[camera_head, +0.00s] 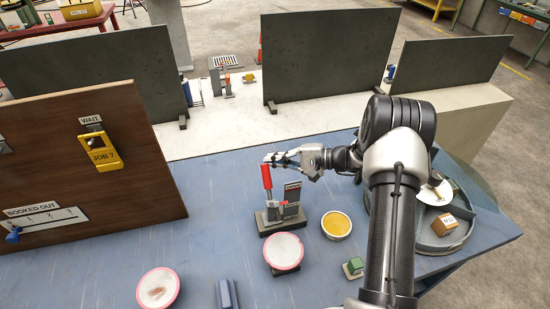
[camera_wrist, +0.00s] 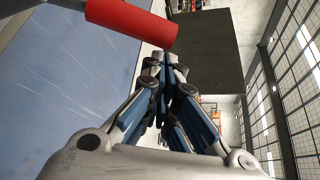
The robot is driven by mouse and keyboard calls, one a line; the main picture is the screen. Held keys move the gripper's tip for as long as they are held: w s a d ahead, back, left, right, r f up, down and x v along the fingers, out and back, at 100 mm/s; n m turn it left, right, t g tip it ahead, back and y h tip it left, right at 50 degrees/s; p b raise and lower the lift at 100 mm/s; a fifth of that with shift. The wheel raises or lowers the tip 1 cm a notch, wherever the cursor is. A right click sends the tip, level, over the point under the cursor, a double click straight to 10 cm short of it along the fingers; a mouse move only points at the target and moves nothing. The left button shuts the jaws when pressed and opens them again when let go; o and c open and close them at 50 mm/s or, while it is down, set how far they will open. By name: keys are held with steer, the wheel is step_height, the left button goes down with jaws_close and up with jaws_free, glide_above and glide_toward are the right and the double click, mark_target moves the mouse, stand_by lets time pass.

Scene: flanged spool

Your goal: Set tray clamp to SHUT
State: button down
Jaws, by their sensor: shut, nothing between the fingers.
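The tray clamp (camera_head: 280,222) stands on the blue table near the middle of the head view, with a dark base and a small labelled plate (camera_head: 292,190) too small to read. Its red handle (camera_head: 266,177) stands nearly upright, tilted slightly left at the top. My gripper (camera_head: 268,158) is shut and empty, with its fingertips at the handle's top end. In the wrist view the red handle (camera_wrist: 130,22) lies just left of the closed fingertips (camera_wrist: 166,60); I cannot tell whether they touch.
A yellow-filled round dish (camera_head: 336,225), pink-rimmed dishes (camera_head: 283,251) and a green block (camera_head: 353,267) lie around the clamp. A grey round tray (camera_head: 440,247) holds a box at right. A brown board (camera_head: 90,160) stands at left; dark panels (camera_head: 330,60) stand behind.

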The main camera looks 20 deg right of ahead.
steer(key=shift+s+r, duration=0.1)
stand_by(0.3)
steer(key=shift+s+r+n+b, duration=0.2)
steer(key=shift+n+b, duration=0.1)
steer(key=shift+b, duration=0.2)
steer(key=shift+s+d+r, duration=0.1)
steer(key=shift+r, duration=0.05)
steer(key=s+r+n+t+y+b, duration=0.1)
steer(key=s+r+n+b, duration=0.1)
steer(key=s+b, duration=0.6)
steer(key=shift+s+r+n+t+y, duration=0.35)
steer(key=shift+s+r, duration=0.55)
steer(key=shift+s, duration=0.55)
steer(key=shift+s, duration=0.1)
